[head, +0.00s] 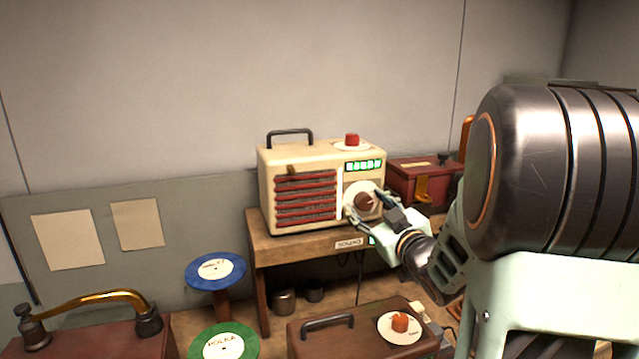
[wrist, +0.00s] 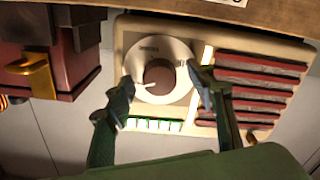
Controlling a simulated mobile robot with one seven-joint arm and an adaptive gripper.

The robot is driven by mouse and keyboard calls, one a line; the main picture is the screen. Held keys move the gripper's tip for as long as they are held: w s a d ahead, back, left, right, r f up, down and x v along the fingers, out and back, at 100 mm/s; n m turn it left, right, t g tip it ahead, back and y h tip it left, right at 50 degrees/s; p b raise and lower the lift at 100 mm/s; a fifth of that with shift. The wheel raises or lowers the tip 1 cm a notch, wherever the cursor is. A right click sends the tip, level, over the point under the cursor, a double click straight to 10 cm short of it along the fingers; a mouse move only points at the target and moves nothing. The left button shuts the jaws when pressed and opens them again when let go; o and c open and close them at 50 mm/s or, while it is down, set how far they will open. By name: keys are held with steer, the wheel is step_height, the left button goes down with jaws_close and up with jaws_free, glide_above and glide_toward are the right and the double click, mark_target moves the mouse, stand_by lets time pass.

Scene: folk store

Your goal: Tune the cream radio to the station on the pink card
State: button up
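The cream radio (head: 275,195) stands on a wooden table, with red grille slats and a lit green display (head: 363,166) whose lettering I cannot read surely. Its brown tuning knob (head: 366,202) sits on a white dial disc, also in the wrist view (wrist: 160,78), where the picture is upside down. A pale pointer mark on the knob points to the lower left there. My gripper (wrist: 160,84) is open, one finger on each side of the knob, with gaps visible between fingers and knob. I cannot make out a pink card.
A red box (head: 410,182) stands right of the radio, close to my arm. A red knob (head: 352,140) and handle are on the radio's top. Blue (head: 215,270) and green (head: 222,344) record discs and a brown case (head: 340,340) are in front. Two beige papers hang at left.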

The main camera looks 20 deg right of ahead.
stand_by(0.4)
steer(key=s, duration=0.8)
steer(key=shift+d, duration=0.15)
stand_by(0.3)
steer(key=shift+b, duration=0.3)
steer(key=shift+c, duration=0.4)
steer(key=shift+w+m+b, duration=0.2)
steer(key=shift+w+m, duration=0.9)
steer(key=shift+w, duration=0.85)
steer(key=shift+w+m+b, duration=0.2)
steer(key=shift+w+m, duration=0.9)
steer(key=shift+w, duration=0.85)
steer(key=shift+w, duration=0.1)
steer(key=shift+c, duration=0.3)
